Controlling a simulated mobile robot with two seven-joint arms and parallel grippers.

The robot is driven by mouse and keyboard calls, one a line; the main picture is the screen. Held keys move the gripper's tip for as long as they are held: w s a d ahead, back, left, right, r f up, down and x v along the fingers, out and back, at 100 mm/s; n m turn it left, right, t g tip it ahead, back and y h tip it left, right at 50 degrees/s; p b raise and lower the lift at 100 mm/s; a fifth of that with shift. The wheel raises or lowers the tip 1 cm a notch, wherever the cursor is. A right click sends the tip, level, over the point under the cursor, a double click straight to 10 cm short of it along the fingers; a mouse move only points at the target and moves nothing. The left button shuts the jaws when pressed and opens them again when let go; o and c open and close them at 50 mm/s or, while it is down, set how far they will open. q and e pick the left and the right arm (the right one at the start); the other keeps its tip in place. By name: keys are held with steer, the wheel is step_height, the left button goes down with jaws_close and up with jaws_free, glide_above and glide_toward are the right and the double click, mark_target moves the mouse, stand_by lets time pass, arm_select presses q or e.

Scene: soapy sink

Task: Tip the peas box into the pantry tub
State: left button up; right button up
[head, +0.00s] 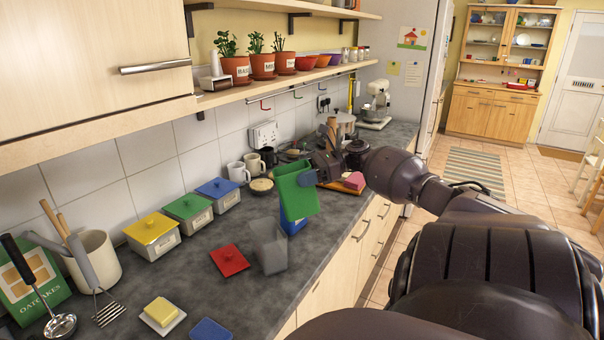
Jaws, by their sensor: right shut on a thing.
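A green box (298,200), which looks like the peas box, is held tilted above the counter by my right gripper (314,174). The gripper is shut on its upper right part. I cannot read its label or see any peas pouring. A clear grey open tub (271,248), likely the pantry tub, stands on the counter just below and to the left of the box. The box's lower end is near the tub's rim; I cannot tell if they touch. The tub looks empty. My left gripper is not in view.
A red lid (229,260) lies left of the tub. A blue item (293,227) stands behind the tub, partly hidden by the box. Lidded canisters (190,215) line the wall. A butter dish (163,314) and utensil crock (95,258) are nearer. A shelf (270,86) hangs above.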

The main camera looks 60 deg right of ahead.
mark_target(298, 197)
steer(key=shift+g+h, duration=0.6)
steer(key=shift+g, duration=0.1)
steer(key=shift+f, duration=2.05)
steer(key=shift+f+g+h, duration=0.5)
steer(key=shift+f+g, duration=0.1)
steer(key=shift+f, duration=0.35)
steer(key=shift+w+a+f+g+h, duration=0.2)
steer(key=shift+f+g+h, duration=0.3)
steer(key=shift+g+h, duration=0.35)
stand_by(1.0)
steer(key=shift+w+a+g+h, duration=0.15)
steer(key=shift+g+h, duration=0.35)
steer(key=shift+g, duration=0.05)
steer(key=shift+w+a+g+h, duration=0.15)
steer(key=shift+g+h, duration=0.3)
steer(key=shift+g, duration=0.05)
stand_by(1.4)
